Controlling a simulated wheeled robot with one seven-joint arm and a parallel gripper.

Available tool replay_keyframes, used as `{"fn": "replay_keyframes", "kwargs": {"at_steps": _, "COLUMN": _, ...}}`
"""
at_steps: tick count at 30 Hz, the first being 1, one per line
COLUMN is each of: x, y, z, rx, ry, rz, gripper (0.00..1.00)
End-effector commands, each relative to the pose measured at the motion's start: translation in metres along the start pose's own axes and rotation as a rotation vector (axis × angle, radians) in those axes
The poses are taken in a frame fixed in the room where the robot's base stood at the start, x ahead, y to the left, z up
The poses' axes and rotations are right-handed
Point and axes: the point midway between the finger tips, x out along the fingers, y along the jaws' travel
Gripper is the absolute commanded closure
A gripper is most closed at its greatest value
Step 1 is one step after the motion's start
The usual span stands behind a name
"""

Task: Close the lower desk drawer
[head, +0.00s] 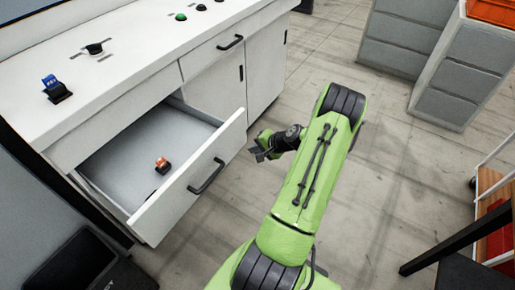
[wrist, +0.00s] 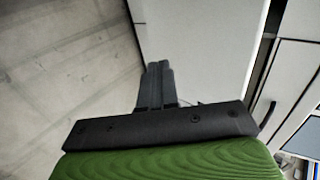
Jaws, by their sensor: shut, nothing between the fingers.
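The open desk drawer (head: 172,217) is pulled well out of the white cabinet at the left of the head view. Its white front carries a dark bar handle (head: 207,176). A small orange and dark object (head: 162,165) lies inside on the grey drawer floor. My gripper (head: 258,153) is just right of the drawer front's far end, with a small apparent gap. In the wrist view its dark fingers (wrist: 155,85) are together and empty, in front of a pale panel (wrist: 195,40). I cannot tell which panel that is.
The white desk top (head: 130,75) holds a blue-topped switch (head: 55,88) and several small buttons. Another drawer front (head: 220,48) and cabinet doors are shut. Grey cabinets (head: 460,75) stand at the right. A dark item (head: 85,265) is at bottom left. Floor between is clear.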

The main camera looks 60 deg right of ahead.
Motion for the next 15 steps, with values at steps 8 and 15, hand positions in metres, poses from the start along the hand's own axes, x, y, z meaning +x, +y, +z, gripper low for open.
{"fn": "replay_keyframes", "kwargs": {"at_steps": 8, "x": 0.059, "y": -0.008, "z": 0.001, "rx": -0.005, "ry": -0.002, "rz": -0.001, "gripper": 1.00}}
{"fn": "replay_keyframes", "kwargs": {"at_steps": 15, "x": 0.077, "y": -0.026, "z": 0.000, "rx": -0.002, "ry": 0.000, "rz": 0.002, "gripper": 1.00}}
